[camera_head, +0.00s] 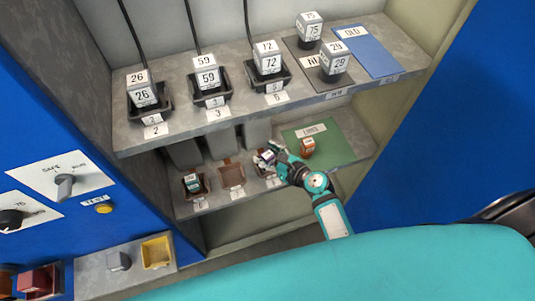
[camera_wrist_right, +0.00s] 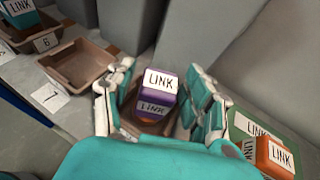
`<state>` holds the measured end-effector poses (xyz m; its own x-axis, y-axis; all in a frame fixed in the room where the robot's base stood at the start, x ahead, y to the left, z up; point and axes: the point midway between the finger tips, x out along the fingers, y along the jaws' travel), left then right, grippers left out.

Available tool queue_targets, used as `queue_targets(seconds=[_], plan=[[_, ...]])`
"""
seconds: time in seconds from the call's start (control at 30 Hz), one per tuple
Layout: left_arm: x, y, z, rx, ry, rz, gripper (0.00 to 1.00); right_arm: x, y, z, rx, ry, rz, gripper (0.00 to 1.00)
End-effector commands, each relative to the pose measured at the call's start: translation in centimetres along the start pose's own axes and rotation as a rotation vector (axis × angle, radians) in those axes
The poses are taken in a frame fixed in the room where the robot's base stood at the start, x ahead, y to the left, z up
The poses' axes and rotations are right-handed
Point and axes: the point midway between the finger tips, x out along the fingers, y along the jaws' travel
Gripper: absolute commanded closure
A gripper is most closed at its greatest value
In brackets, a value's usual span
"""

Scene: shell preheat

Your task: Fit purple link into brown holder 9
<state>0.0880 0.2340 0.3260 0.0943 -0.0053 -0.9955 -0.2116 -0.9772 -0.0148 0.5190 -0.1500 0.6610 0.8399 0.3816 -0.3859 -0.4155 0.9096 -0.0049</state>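The purple link (camera_head: 264,157), with a white LINK label on top, is at the rightmost brown holder (camera_head: 259,169) on the lower shelf. In the right wrist view the purple link (camera_wrist_right: 155,108) stands in or just over that brown holder (camera_wrist_right: 127,112), slightly tilted; its base is partly hidden. The holder's number is not readable. My right gripper (camera_head: 278,158) reaches in from the right. In the wrist view its fingers (camera_wrist_right: 160,80) are spread on both sides of the link, with gaps visible. My left gripper is not in view.
An empty brown holder (camera_head: 231,176) stands to the left, then one with a teal link (camera_head: 192,182). An orange link (camera_head: 307,146) sits on a green mat (camera_head: 336,148) at right. The upper shelf (camera_head: 187,128) overhangs; grey blocks (camera_head: 222,143) stand behind the holders.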

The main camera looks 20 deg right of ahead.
Motion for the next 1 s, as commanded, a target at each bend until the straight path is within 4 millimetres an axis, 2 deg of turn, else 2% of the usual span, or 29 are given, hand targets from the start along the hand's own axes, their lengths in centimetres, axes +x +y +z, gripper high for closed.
queue_targets(seconds=[0.27,0.4,0.47,0.8,1.0], plan=[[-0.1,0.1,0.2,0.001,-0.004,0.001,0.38,0.0,0.0,0.1,0.0,0.0,0.0,0.43],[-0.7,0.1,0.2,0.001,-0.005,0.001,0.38,-0.7,0.0,0.7,0.001,0.001,0.0,0.43],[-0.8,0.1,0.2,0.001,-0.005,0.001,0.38,-1.7,0.0,0.5,0.001,0.002,0.0,0.43],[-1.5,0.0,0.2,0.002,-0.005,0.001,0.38,-8.9,0.0,0.5,0.0,0.002,0.0,0.43],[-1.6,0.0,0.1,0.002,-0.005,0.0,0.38,-11.6,0.0,0.6,0.001,0.0,0.001,0.43]])
